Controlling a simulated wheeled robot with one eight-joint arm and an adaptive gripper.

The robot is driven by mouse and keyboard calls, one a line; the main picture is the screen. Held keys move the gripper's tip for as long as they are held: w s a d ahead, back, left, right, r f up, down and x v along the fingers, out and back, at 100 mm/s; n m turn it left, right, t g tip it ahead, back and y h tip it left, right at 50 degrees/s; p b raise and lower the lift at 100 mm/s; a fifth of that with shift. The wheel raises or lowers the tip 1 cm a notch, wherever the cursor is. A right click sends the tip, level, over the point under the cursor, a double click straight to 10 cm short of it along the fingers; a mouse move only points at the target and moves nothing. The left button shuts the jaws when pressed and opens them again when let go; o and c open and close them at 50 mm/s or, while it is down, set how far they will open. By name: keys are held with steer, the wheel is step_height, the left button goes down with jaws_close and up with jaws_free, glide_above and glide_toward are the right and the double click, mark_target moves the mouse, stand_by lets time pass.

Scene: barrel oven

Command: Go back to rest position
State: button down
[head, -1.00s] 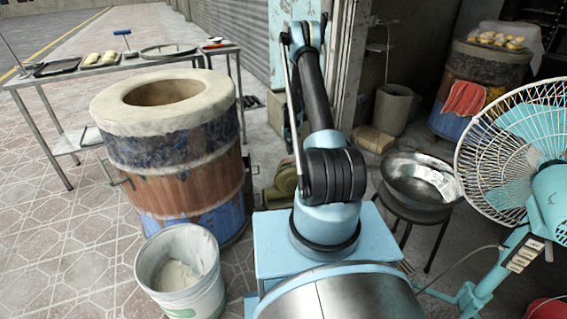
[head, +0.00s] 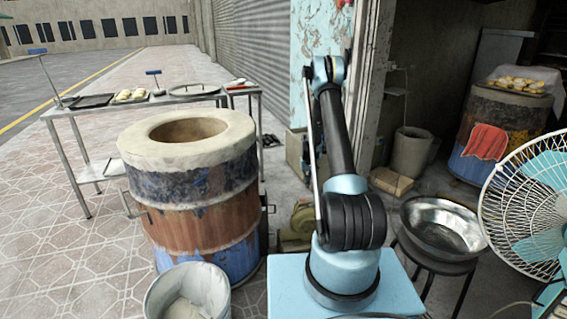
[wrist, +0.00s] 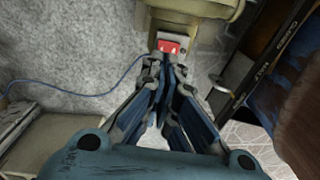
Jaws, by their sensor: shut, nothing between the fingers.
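My gripper (wrist: 164,78) shows in the wrist view with its fingertips together and nothing between them. It points down toward the floor, with a red part on a beige machine (wrist: 170,46) just beyond the tips.
A barrel oven (head: 190,190) with an open top stands left of my arm. A white bucket (head: 190,292) is in front of it. A metal table (head: 70,113) with trays stands behind. A steel bowl (head: 440,228) on a stool and a fan (head: 535,205) are at right.

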steer(key=s+r, duration=0.4)
steer(key=r, duration=0.6)
steer(key=s+r, duration=0.3)
steer(key=r, duration=0.6)
steer(key=s+a+r+t, duration=0.1)
steer(key=s+r, duration=1.3)
steer(key=s, duration=0.1)
steer(key=s+r, duration=0.2)
steer(key=s, duration=0.8)
steer(key=s+r, duration=0.2)
steer(key=s, duration=0.7)
steer(key=s+f, duration=0.3)
steer(key=s, duration=0.4)
steer(key=s+f+m+t, duration=0.1)
steer(key=s+f, duration=0.2)
steer(key=s, duration=0.5)
steer(key=shift+a, duration=0.45)
steer(key=shift+s, duration=0.1)
